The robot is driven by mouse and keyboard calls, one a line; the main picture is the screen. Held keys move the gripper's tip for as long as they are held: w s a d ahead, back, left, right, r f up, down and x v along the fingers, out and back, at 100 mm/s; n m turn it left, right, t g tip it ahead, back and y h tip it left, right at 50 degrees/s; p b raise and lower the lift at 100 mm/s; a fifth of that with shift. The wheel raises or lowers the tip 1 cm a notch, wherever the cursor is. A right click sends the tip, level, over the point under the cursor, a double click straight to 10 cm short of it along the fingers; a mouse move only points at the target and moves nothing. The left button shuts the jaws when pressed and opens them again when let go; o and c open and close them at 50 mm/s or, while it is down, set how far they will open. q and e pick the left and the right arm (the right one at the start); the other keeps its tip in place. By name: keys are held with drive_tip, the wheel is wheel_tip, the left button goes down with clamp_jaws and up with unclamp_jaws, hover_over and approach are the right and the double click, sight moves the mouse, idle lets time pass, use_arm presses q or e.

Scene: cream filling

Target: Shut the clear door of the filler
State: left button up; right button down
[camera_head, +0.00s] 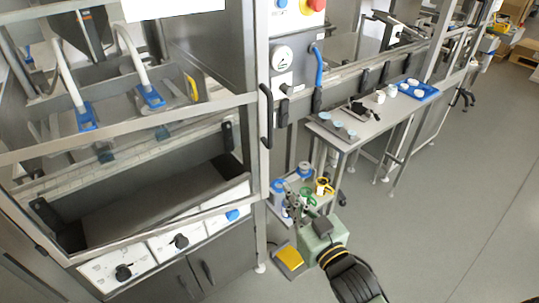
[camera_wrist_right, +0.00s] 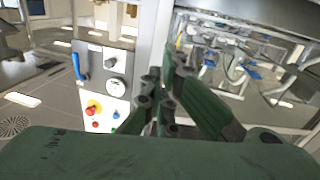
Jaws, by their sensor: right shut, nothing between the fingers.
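The filler's clear door (camera_head: 130,128) shows in the head view as a metal-framed see-through panel in front of the grey machine at left. I cannot tell exactly how far it stands from the machine's opening. A black handle (camera_head: 266,116) is on the frame near its right post. My right gripper (camera_head: 293,203) is to the right of and below the door, apart from the handle. Its green fingers (camera_wrist_right: 170,85) are shut and empty in the right wrist view. My left gripper is not in view.
A control panel (camera_head: 295,60) with a red button and blue lever stands right of the door. A small stand (camera_head: 285,225) with cups is close by my right gripper. A long side table (camera_head: 365,122) holds a blue tray (camera_head: 418,90). The floor at right is free.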

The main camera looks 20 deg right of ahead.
drive_tip(key=s+r, duration=0.1)
drive_tip(key=r, duration=0.1)
drive_tip(key=p, duration=0.3)
approach(264, 155)
drive_tip(key=shift+m, duration=0.4)
drive_tip(key=w, duration=0.3)
drive_tip(key=w+a+p, duration=0.1)
drive_tip(key=w, duration=0.1)
drive_tip(key=shift+w, duration=0.35)
drive_tip(key=shift+w+a, duration=0.1)
drive_tip(key=shift+w, duration=0.5)
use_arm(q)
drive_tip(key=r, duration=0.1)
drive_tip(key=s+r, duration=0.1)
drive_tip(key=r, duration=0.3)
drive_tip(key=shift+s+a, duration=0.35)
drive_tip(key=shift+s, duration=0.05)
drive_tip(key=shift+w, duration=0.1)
